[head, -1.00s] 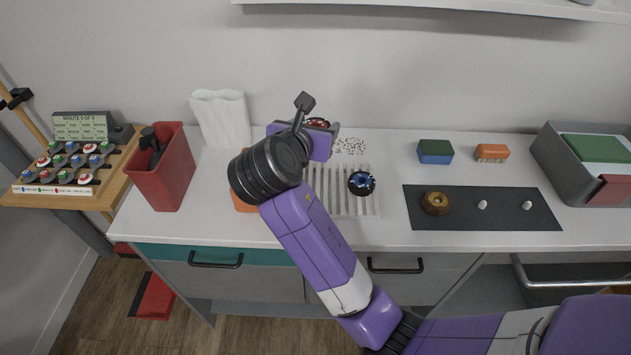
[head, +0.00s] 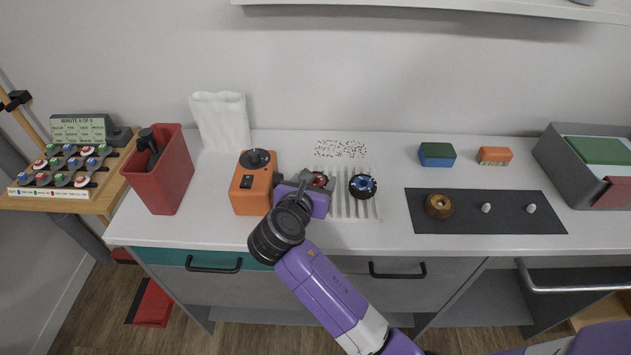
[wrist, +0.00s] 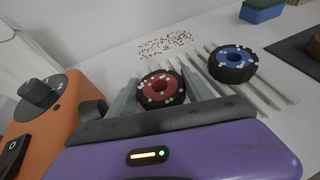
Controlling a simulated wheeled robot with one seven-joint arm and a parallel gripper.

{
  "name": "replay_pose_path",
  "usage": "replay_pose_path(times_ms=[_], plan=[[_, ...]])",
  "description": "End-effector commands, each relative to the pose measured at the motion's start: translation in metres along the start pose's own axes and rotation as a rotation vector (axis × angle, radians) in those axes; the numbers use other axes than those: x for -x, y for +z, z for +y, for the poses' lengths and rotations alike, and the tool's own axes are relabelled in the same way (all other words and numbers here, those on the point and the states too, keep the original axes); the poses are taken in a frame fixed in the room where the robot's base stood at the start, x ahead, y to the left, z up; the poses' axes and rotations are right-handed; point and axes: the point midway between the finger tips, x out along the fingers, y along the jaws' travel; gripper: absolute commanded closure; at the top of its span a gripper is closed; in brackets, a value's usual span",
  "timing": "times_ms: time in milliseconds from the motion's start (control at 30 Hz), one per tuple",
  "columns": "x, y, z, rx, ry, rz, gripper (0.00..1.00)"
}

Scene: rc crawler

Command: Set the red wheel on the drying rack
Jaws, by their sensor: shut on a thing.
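The red wheel (wrist: 161,88), a black tyre with a red hub and pale specks, is between the fingers of my gripper (wrist: 160,95). In the head view the red wheel (head: 320,180) shows at the gripper's tip, over the left part of the white slatted drying rack (head: 345,207). My gripper is shut on it. Whether the wheel's underside touches the slats is hidden. A blue-hubbed wheel (head: 362,186) sits on the rack just right of it; it also shows in the wrist view (wrist: 232,63).
An orange box with a black knob (head: 252,185) stands close left of my gripper. Speckled bits (head: 341,149) lie behind the rack. A dark mat (head: 485,211) with a brown ring (head: 438,206) lies to the right. A red bin (head: 165,180) stands far left.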

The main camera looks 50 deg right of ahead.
Motion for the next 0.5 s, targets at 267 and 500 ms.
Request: replay_pose_path(times_ms=[267,500], plan=[[-0.0003,-0.0003,0.0002,-0.001,0.001,-0.001,0.8],[-0.0011,-0.0022,0.0003,-0.001,0.001,-0.001,0.32]])
